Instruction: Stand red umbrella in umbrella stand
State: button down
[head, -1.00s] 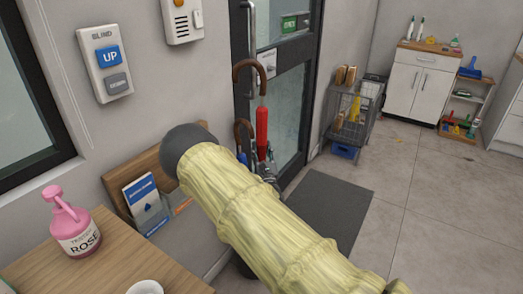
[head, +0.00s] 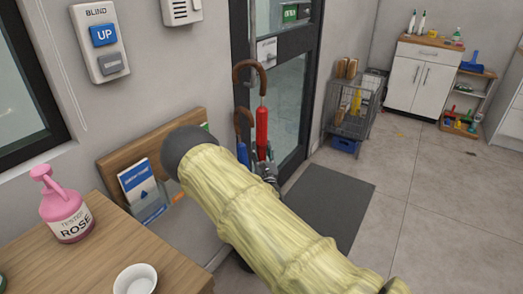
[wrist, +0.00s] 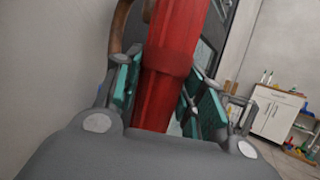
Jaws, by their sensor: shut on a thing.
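The red umbrella (head: 262,132) hangs upright with its curved brown handle at the top, in front of the door. My gripper (head: 265,170) is shut around its red body, below the handle; the wrist view shows the red body (wrist: 170,65) between my teal-padded fingers (wrist: 165,85). A blue umbrella (head: 242,153) with a brown crook handle stands just to its left, partly hidden. The umbrella stand is not clearly visible; my sleeved arm covers the area below the umbrellas. The red umbrella's lower end is hidden too.
A wooden counter (head: 165,262) with a pink bottle (head: 66,208) and a white bowl (head: 135,280) is at lower left. A leaflet rack (head: 112,160) is on the wall. A dark mat (head: 330,205) lies by the door (head: 310,100).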

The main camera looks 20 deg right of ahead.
dwell(0.4)
jog(key=c, duration=0.8)
grip_release()
jog(key=shift+f, duration=0.1)
jog(key=shift+s+f, duration=0.1)
jog(key=shift+s, duration=0.05)
jog(key=shift+s+f, duration=0.1)
jog(key=shift+s, duration=0.15)
jog(key=v, duration=1.1)
jog(key=shift+a, duration=0.1)
